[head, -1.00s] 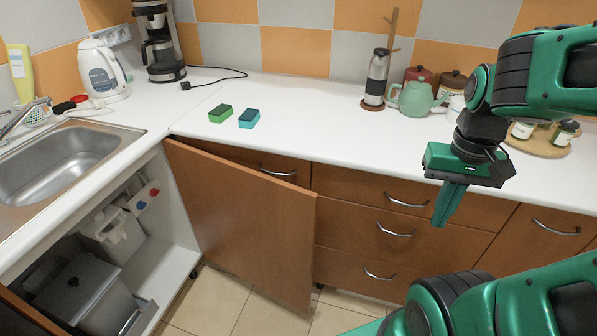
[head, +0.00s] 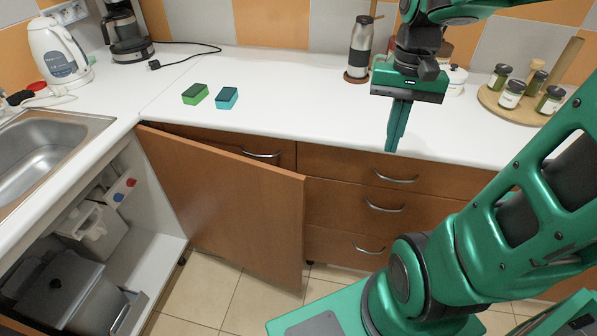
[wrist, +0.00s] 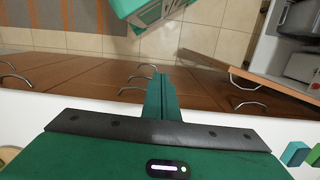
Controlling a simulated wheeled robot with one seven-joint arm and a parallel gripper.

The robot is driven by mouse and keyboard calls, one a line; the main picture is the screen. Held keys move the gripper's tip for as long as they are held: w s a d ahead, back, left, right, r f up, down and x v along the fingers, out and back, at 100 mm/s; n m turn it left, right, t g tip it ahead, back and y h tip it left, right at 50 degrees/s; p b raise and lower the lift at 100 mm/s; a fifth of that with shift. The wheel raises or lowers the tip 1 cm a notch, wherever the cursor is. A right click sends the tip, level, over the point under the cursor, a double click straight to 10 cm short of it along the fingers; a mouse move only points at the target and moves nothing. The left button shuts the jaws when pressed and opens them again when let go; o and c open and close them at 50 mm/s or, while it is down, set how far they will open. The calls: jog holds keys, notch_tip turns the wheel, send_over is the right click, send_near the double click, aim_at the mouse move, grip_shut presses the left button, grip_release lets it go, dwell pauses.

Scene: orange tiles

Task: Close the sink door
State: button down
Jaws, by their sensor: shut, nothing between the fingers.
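The sink door (head: 222,205) is a brown wooden panel, hinged near the counter corner and standing wide open in front of the drawers. It also shows edge-on in the wrist view (wrist: 265,82). The sink cabinet (head: 150,235) is open beneath the steel sink (head: 45,150). My gripper (head: 392,148) is shut and empty, fingers pointing down near the counter's front edge. It is to the right of the door's free edge, apart from it. In the wrist view the closed fingers (wrist: 160,85) point toward the drawer fronts.
A bin (head: 65,295) and a white dispenser-like box (head: 95,228) are inside the cabinet. Drawers with handles (head: 385,208) are below the counter. Two sponges (head: 210,96), a kettle (head: 60,50) and a tray of jars (head: 520,103) are on the counter. Tiled floor (head: 215,295) is clear before the door.

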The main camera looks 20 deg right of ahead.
jog(key=w+a+r+m+g+y, duration=0.1)
jog(key=w+a, duration=0.2)
jog(key=w, duration=0.8)
jog(key=w+a+m+g+y, duration=0.15)
jog(key=w+a, duration=0.25)
jog(key=w, duration=0.7)
jog(key=s+a+x, duration=0.1)
jog(key=x, duration=0.9)
jog(key=s+a+r+x, duration=0.1)
jog(key=x, duration=1)
jog(key=shift+s+a+n, duration=0.3)
jog(key=shift+a+n, duration=0.05)
jog(key=shift+a, duration=0.05)
jog(key=shift+r, duration=0.15)
